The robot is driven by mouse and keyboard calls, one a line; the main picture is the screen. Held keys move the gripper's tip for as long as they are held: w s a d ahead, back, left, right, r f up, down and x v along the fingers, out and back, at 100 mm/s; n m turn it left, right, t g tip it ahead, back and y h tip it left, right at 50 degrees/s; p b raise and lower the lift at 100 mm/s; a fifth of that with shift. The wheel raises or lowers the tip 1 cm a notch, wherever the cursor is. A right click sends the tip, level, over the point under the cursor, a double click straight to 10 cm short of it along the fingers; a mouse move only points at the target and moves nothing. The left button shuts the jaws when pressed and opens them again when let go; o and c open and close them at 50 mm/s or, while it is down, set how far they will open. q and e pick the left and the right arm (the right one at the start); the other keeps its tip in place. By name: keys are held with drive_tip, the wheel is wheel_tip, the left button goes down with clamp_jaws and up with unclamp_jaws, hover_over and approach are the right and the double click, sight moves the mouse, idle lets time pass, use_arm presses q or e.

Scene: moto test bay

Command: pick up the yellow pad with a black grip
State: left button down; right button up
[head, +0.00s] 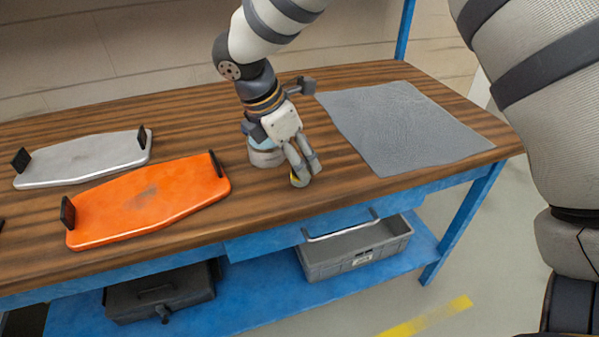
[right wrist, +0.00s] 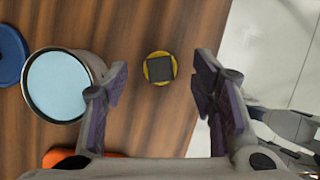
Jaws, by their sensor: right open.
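The yellow pad (right wrist: 147,74) is a small round disc with a square black grip (right wrist: 160,68) on top. In the right wrist view it lies on the wooden bench, between and beyond my open fingers. In the head view the yellow pad (head: 297,181) shows only in part, at the fingertips, with the rest hidden behind them. My right gripper (head: 308,177) points down over the bench near its front edge. It also shows in the right wrist view (right wrist: 160,100), open with nothing between its fingers. My left gripper is not in view.
A round tin (right wrist: 56,86) stands close left of the pad, with a blue lid-like disc (right wrist: 10,55) beyond. An orange tray (head: 150,199) and a silver tray (head: 85,158) lie left. A grey mat (head: 405,130) lies right. The bench's front edge is close.

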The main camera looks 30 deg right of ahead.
drive_tip(key=x, duration=0.2)
drive_tip(key=shift+d+f, duration=0.1)
drive_tip(key=shift+f, duration=0.25)
drive_tip(key=c, duration=1)
drive_tip(key=shift+r, duration=0.15)
